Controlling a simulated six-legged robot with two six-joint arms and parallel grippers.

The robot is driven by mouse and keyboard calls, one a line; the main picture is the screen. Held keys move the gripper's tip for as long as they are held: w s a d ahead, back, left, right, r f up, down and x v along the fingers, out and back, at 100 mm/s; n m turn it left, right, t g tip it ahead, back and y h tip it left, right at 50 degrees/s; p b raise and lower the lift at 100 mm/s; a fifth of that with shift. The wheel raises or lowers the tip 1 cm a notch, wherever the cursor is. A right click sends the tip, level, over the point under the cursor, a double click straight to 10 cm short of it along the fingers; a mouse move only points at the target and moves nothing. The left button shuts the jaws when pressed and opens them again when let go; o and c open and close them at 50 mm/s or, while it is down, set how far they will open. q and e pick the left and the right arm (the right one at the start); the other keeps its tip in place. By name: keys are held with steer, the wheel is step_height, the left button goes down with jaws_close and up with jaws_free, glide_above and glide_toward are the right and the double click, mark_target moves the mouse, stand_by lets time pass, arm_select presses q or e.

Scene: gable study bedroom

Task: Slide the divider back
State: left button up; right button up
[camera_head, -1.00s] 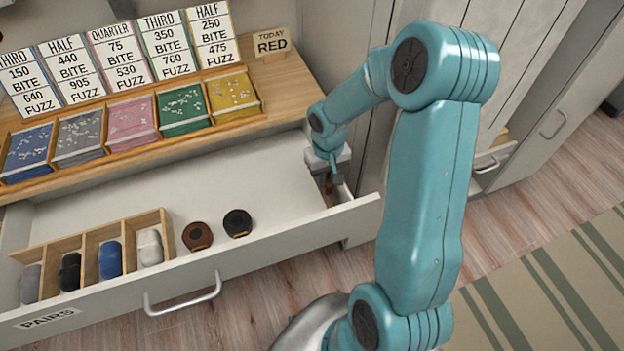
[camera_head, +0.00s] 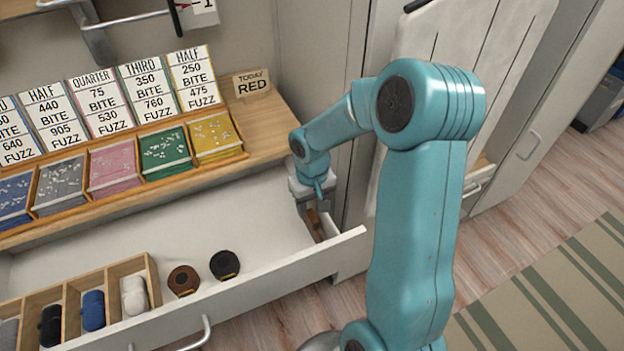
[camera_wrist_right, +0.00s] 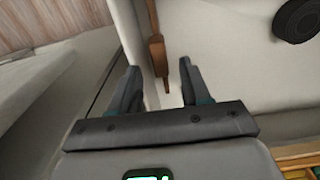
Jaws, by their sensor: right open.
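A wooden divider box (camera_head: 108,279) with several compartments stands at the left of the open drawer (camera_head: 250,293), holding rolled socks. My right gripper (camera_head: 318,203) is over the drawer's right end, far from this box. In the right wrist view, my right gripper (camera_wrist_right: 160,72) is open. A narrow brown wooden piece (camera_wrist_right: 157,52) shows in the gap between its fingers, close to the drawer's side wall; I cannot tell whether it touches them. The brown piece (camera_head: 315,226) also shows below the gripper in the head view. My left gripper is out of view.
Card trays (camera_head: 167,150) and price cards stand on the wooden top above.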

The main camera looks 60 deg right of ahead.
step_height(320, 180, up, 13)
steer(key=shift+r+p, duration=0.2)
steer(key=shift+p, duration=0.25)
stand_by(0.3)
